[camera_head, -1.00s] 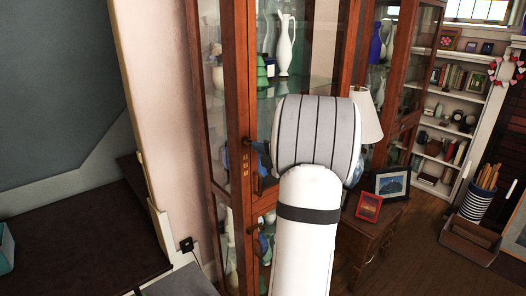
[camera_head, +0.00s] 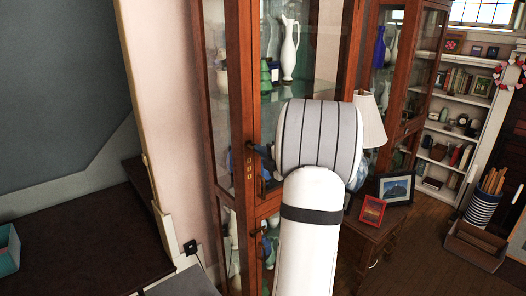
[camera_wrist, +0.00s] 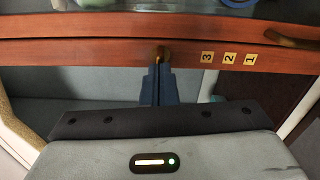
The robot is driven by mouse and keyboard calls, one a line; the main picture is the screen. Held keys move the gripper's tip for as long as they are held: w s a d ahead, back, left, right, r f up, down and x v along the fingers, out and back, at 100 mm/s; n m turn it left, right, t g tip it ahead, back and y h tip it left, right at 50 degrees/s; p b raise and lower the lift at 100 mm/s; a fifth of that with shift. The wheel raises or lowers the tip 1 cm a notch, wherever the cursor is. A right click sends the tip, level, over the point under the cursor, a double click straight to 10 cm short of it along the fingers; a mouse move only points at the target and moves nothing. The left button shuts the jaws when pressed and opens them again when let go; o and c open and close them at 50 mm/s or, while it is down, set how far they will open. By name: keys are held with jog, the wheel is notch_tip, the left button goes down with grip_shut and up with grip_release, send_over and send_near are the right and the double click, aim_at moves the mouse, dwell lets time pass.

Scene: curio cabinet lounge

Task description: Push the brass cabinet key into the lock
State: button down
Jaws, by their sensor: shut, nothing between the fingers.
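The brass key (camera_wrist: 162,52) shows in the wrist view as a small brass piece at the wooden door frame of the cabinet (camera_wrist: 105,52). My gripper (camera_wrist: 160,70) is shut, with its dark fingers together and nothing between them. Its fingertips are right at the brass piece, touching it or very close. How deep the key sits in the lock cannot be told, and the lock itself is hidden. In the head view the tall glass-doored cabinet (camera_head: 246,95) stands in the middle. My arm hides the key there.
Number plates 3, 2, 1 (camera_wrist: 229,58) sit on the frame beside the key, with a curved door handle (camera_wrist: 290,39) farther right. Vases (camera_head: 289,50) stand behind the glass. A small side table (camera_head: 365,240) with picture frames and a lamp (camera_head: 369,120) stands right of my arm.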

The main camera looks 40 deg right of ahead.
jog(key=shift+r, duration=0.3)
jog(key=s+b, duration=0.1)
jog(key=s, duration=0.9)
jog(key=a+f+n+g+y, duration=0.2)
jog(key=a+n+g+y, duration=0.2)
jog(key=a+n, duration=0.75)
jog(key=a+f+n+g+y, duration=0.2)
jog(key=a+n+g+y, duration=0.25)
jog(key=a+n, duration=0.75)
jog(key=s+a+f+n+g+h, duration=0.2)
jog(key=s+a+n, duration=0.4)
jog(key=n, duration=0.8)
jog(key=s+a+f+n+g+h, duration=0.2)
jog(key=s+a+n+g+h, duration=0.2)
jog(key=s+n, duration=0.5)
jog(key=a+n+h, duration=0.2)
jog(key=n, duration=0.4)
jog(key=shift+a, duration=0.35)
